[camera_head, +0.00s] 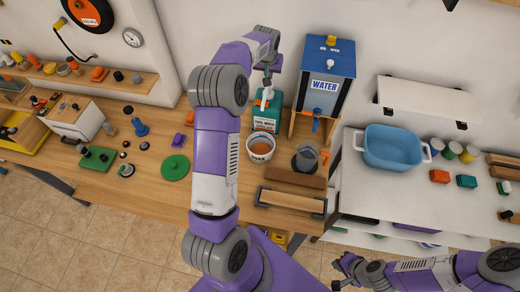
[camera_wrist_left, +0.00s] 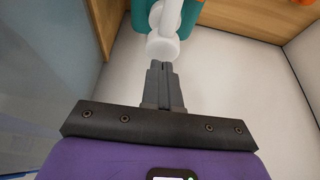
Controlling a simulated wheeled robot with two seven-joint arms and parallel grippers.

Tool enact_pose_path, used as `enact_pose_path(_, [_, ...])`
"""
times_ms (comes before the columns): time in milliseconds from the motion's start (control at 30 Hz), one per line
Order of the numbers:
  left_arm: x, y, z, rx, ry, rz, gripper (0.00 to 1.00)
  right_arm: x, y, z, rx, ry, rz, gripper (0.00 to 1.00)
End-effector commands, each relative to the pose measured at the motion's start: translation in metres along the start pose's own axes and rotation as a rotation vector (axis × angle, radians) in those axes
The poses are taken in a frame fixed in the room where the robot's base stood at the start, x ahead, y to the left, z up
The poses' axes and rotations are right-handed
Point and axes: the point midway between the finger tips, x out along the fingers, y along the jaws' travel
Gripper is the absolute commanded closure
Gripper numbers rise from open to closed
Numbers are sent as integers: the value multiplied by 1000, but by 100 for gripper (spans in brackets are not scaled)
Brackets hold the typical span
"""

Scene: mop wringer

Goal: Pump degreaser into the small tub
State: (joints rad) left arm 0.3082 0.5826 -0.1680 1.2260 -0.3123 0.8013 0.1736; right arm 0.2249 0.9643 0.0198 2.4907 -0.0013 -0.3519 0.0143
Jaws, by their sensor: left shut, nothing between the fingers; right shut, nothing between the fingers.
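The degreaser is a teal bottle (camera_head: 266,122) with a white label and a white pump (camera_head: 265,97), upright on the wooden bench. The small white tub (camera_head: 261,149) stands just in front of it, with orange-brown inside. My left gripper (camera_head: 266,84) is shut and empty, directly over the pump. In the left wrist view its closed fingertips (camera_wrist_left: 161,68) are at the round white pump head (camera_wrist_left: 162,46), with the teal bottle (camera_wrist_left: 194,22) behind; I cannot tell whether they touch. My right gripper (camera_head: 345,268) is shut and empty at the lower right, away from the bench.
A blue water dispenser (camera_head: 326,82) on a wooden stand is right of the bottle. A green disc (camera_head: 176,167) lies left. A blue basin (camera_head: 392,147) sits on the white shelf.

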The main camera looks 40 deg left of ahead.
Motion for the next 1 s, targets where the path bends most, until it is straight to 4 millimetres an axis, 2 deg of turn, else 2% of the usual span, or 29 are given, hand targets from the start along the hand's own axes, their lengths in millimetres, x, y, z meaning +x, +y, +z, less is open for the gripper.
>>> enact_pose_path(267, [3,0,1,0,0,0,100,3,1,0,0,0,0,100])
enact_pose_path(1000, [28,0,12,0,-2,0,100,20,8,-1,0,0,0,100])
